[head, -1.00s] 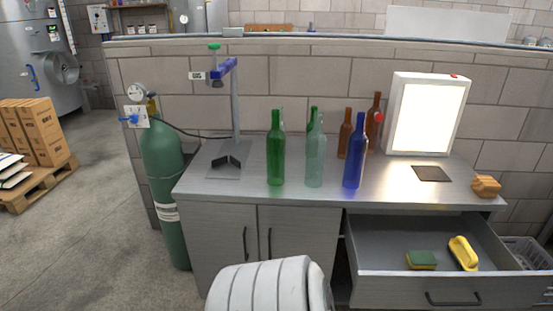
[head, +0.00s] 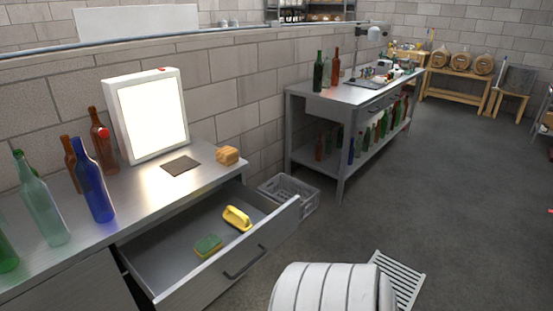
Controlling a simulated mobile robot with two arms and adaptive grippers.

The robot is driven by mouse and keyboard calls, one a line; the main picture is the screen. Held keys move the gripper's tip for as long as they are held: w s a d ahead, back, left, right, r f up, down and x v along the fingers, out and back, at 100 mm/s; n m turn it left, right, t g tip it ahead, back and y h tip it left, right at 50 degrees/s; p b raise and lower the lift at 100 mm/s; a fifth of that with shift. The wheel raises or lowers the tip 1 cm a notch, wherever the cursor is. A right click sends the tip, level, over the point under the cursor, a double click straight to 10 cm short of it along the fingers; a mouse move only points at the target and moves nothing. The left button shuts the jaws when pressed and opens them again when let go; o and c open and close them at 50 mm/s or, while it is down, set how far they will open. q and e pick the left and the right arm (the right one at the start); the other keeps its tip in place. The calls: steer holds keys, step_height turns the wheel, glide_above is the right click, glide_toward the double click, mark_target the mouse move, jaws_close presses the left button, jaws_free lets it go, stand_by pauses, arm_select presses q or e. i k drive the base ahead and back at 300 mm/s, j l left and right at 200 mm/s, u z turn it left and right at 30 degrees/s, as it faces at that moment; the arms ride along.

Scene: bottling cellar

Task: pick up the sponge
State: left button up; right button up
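The sponge (head: 208,246) is a small block with a green top and a yellow lower layer. It lies in the open drawer (head: 171,258) of the steel bench, near the drawer's front. A yellow brush with a loop handle (head: 237,218) lies beside it, apart from it, toward the right end of the drawer. Neither of my grippers is in the head view.
Several bottles, one of them blue (head: 94,192), stand on the bench (head: 130,209) with a lit panel (head: 149,116) and a tan block (head: 227,155). A grey crate (head: 289,194) sits on the floor beside the drawer. The floor at right (head: 430,190) is clear.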

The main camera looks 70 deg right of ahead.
mark_target(206, 247)
steer(key=z, duration=1.7)
steer(key=i+l, duration=0.1)
steer(key=l, duration=0.2)
steer(key=i+l+u, duration=0.1)
steer(key=l, duration=0.15)
